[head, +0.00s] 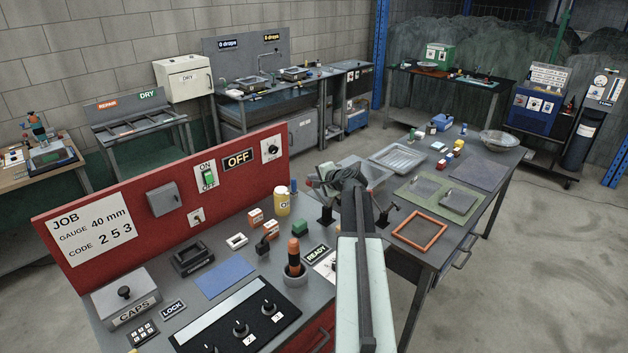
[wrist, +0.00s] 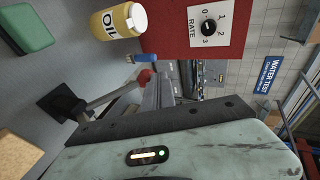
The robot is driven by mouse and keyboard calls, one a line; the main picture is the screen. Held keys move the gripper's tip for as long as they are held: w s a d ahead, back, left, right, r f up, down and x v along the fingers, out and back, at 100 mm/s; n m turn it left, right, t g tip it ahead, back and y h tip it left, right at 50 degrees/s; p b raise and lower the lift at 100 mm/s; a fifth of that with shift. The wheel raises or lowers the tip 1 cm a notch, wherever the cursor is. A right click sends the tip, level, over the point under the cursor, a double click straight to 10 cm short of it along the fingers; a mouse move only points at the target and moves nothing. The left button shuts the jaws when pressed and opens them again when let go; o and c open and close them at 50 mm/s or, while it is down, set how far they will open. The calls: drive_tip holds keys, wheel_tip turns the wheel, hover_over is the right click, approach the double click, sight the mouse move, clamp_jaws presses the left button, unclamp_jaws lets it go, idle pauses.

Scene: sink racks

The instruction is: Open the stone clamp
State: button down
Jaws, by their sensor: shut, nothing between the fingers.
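What looks like the stone clamp stands at the near edge of the bench beside my gripper. In the wrist view it shows a black base (wrist: 62,102), a grey rod and a red knob (wrist: 145,77) at the rod's end. In the head view its dark base (head: 326,216) shows just below my gripper (head: 322,183). My gripper is shut and empty, close to the red knob. I cannot tell whether it touches it. The clamp's jaw and any stone in it are hidden by my arm.
A yellow oil can (head: 283,204) and a green block (head: 299,229) stand left of my gripper. A red panel (head: 120,195) rises behind the left bench.

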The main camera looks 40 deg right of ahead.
idle(0.3)
drive_tip(key=s+a+r+p, duration=0.2)
drive_tip(key=s+r+p, duration=0.6)
drive_tip(key=r+p, duration=0.3)
drive_tip(key=shift+s, duration=0.15)
